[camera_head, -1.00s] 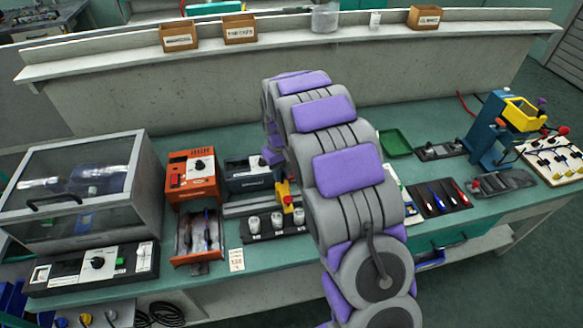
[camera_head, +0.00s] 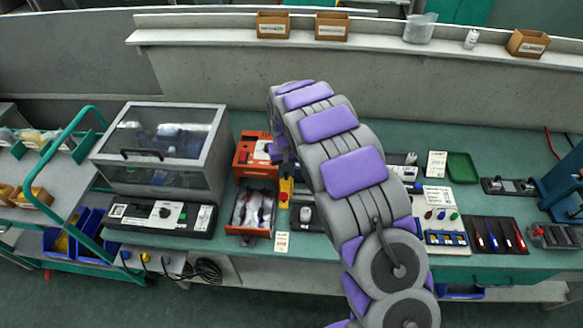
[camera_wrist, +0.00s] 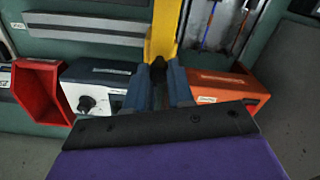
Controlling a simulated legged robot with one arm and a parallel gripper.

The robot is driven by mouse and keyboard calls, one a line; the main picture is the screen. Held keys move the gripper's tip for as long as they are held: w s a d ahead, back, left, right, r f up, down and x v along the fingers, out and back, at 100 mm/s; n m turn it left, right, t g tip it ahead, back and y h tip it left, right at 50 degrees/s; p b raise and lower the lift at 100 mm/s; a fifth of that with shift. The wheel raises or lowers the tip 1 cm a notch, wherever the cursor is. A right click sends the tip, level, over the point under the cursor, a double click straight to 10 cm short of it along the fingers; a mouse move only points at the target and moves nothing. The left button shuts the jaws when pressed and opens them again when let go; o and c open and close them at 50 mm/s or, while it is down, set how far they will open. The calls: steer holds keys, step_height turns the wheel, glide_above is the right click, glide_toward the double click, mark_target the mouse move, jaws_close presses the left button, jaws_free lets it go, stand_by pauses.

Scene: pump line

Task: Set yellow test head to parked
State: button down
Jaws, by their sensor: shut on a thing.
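My gripper (camera_wrist: 158,85) is shut on the yellow test head (camera_wrist: 163,30), whose yellow body extends up from between the fingers in the wrist view. In the head view the yellow test head (camera_head: 286,190), with a red part, hangs below my gripper (camera_head: 283,172), just right of the orange drawer. Its lower end and what lies directly beneath it are hard to make out. My arm hides part of the bench to the right. I cannot make out a marked parked place.
The orange unit (camera_head: 250,152) and its open drawer (camera_head: 240,232) are close on the left. A clear-lidded cabinet (camera_head: 165,150) stands further left. In the wrist view, a dark box with a knob (camera_wrist: 75,85) and a red bin (camera_wrist: 42,88) are near the fingers.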

steer(key=shift+a, duration=0.1)
steer(key=c, duration=1.4)
jaws_free()
steer(key=o, duration=0.4)
steer(key=shift+a, duration=0.4)
steer(key=shift+d+r, duration=0.3)
steer(key=shift+w+a+r+p, duration=0.15)
steer(key=shift+r+p, duration=0.45)
steer(key=shift+r, duration=3.55)
steer(key=shift+s+a+r+p, duration=0.15)
steer(key=shift+r+p, duration=0.45)
steer(key=shift+r, duration=3.55)
steer(key=shift+w, duration=0.1)
